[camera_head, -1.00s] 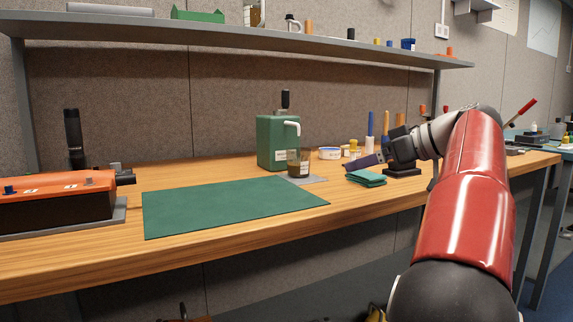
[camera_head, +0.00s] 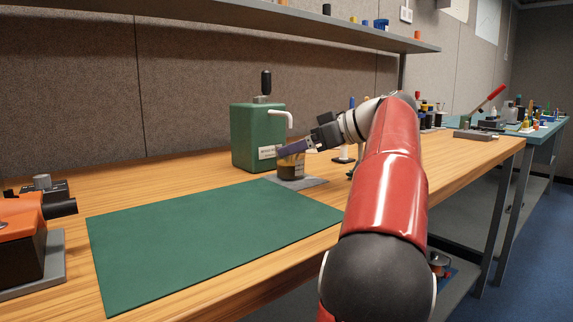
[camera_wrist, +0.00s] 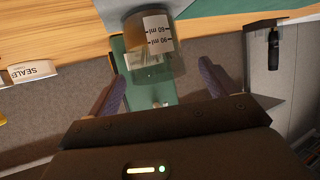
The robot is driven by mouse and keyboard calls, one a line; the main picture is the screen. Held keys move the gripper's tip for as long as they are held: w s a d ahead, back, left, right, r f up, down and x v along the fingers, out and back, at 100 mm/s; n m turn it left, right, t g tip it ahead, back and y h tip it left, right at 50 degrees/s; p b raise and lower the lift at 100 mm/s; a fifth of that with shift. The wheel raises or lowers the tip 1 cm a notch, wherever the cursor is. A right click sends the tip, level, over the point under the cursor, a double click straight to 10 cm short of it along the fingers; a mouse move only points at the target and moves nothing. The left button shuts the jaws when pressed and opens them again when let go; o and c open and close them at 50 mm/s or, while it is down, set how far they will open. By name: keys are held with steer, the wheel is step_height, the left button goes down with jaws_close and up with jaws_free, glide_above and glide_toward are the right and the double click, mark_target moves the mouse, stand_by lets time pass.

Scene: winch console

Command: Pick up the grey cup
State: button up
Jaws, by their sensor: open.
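The cup (camera_head: 291,171) looks translucent grey-brown, with dark brown in its lower part. It stands upright on a small grey mat (camera_head: 313,181), in front of a green dispenser (camera_head: 250,124) with a white spout. In the wrist view the cup (camera_wrist: 150,32) shows a white label with ml marks. My gripper (camera_head: 290,149) is open at the cup's upper part. In the wrist view my gripper (camera_wrist: 160,72) has one purple finger on each side of the cup's rim end, with no clear contact. The near finger partly hides the cup in the head view.
A green mat (camera_head: 200,232) covers the bench to the left. An orange-topped device (camera_head: 22,215) stands at the far left. A shelf (camera_head: 290,22) runs above the bench. The dispenser stands close behind the cup. Small bottles and a red-handled lever device (camera_head: 490,97) are farther right.

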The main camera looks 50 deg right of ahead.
steer(key=x, duration=0.5)
steer(key=shift+w+d, duration=0.1)
steer(key=shift+d, duration=0.05)
steer(key=c, duration=1.1)
steer(key=shift+c, duration=0.9)
steer(key=shift+r, duration=0.15)
